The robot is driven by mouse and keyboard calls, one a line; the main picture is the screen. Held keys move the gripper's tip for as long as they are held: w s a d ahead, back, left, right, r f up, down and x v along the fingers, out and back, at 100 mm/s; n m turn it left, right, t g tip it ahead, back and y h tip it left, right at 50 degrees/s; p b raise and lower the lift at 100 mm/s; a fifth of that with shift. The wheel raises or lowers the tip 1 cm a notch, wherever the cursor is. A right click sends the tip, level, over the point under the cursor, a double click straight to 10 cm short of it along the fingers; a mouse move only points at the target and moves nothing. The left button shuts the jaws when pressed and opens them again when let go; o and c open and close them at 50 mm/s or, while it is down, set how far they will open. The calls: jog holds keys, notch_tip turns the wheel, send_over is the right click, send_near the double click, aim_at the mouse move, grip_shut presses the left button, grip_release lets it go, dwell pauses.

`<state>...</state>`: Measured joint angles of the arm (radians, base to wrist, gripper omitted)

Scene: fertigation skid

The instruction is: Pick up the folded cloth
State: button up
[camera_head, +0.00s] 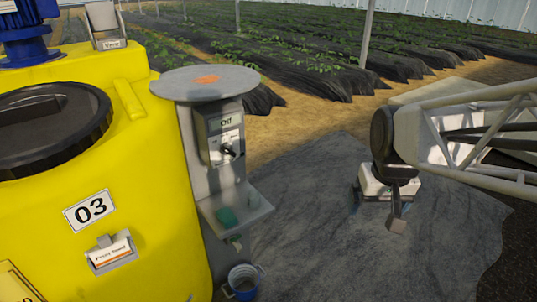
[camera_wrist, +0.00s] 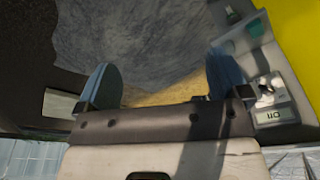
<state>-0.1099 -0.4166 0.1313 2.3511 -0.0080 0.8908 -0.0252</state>
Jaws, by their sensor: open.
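A small green item (camera_head: 228,216), possibly the folded cloth, lies on the grey shelf under the switch box; a greenish patch, likely the same item, shows in the wrist view (camera_wrist: 224,52). A flat orange patch (camera_head: 205,79) lies on the round grey plate above; I cannot tell whether it is cloth or a marking. My gripper (camera_head: 368,207) is over the grey ground sheet, to the right of the shelf and apart from it. Its two bluish fingers are spread with nothing between them in the wrist view (camera_wrist: 160,78).
The yellow tank (camera_head: 150,190) marked 03 stands left of the grey post. The switch box (camera_head: 224,138) sits above the shelf (camera_head: 255,207), and a blue bucket (camera_head: 243,281) stands below. The grey ground sheet (camera_head: 320,230) between shelf and gripper looks clear. Plant rows lie behind.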

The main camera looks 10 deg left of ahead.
jog(key=w+a+f+n, duration=0.2)
jog(key=w+a+f, duration=0.2)
jog(key=w+a, duration=0.7)
jog(key=n+g, duration=0.2)
jog(key=n, duration=0.3)
send_over(226, 215)
jog(key=f, duration=3.2)
jog(key=shift+d+f, duration=0.3)
jog(key=shift+d, duration=0.05)
jog(key=shift+w+a+f, duration=0.1)
jog(key=shift+a+f, duration=0.1)
jog(key=shift+a, duration=0.2)
jog(key=shift+f, duration=0.1)
jog(key=shift+f, duration=2.45)
